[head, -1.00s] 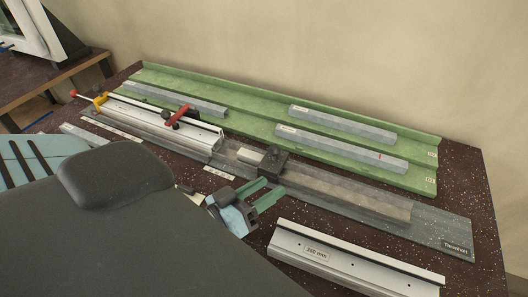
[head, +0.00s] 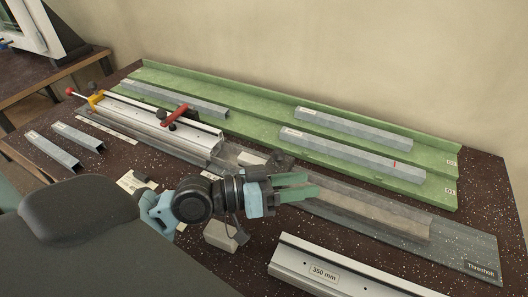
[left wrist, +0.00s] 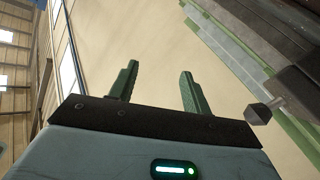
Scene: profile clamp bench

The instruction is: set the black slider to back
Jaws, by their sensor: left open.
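A dark block (head: 281,160), which looks like the black slider, sits on the grey Thrawholt rail (head: 462,248) near the rail's middle. Its lower part is hidden behind my left gripper. My left gripper (head: 309,186) is open, its green fingers pointing right across the rail in the head view, just below the block in the picture. I cannot tell its height or whether it touches anything. In the left wrist view the open fingers (left wrist: 158,85) have nothing between them. A dark knob on a stem (left wrist: 264,112) shows right of them. My right gripper is not in view.
A clamp with a red handle (head: 174,114) stands left on the rail. Behind is a green tray (head: 445,190) with several grey profiles. A 350 mm profile (head: 340,272) lies in front, a small grey block (head: 222,236) below my gripper. Two short profiles lie left.

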